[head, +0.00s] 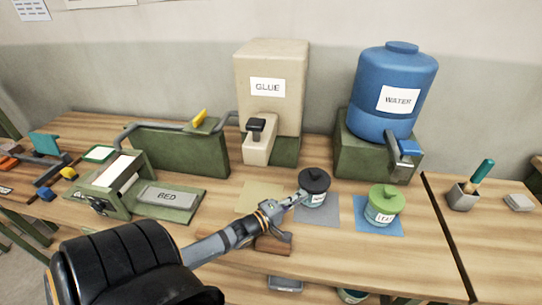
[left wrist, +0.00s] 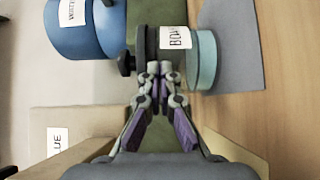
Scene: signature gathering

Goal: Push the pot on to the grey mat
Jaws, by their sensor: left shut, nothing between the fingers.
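The pot (head: 313,199) has a dark lid and a pale teal body with a white label. It stands upright over the back part of the grey mat (head: 320,216). In the left wrist view the pot (left wrist: 205,62) lies sideways in the picture, overlapping the grey mat (left wrist: 237,50). My left gripper (head: 300,197) is shut and empty, its tips at the pot's left side. The fingertips (left wrist: 160,70) appear close against the pot in the left wrist view; exact contact is hard to tell. My right gripper is not in view.
A green-lidded pot (head: 384,206) stands on a blue mat (head: 365,228) to the right. A yellowish mat (head: 258,192) lies left of the grey one. The glue dispenser (head: 272,100) and the blue water tank (head: 395,85) stand behind. A brown block (head: 272,246) is near the front edge.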

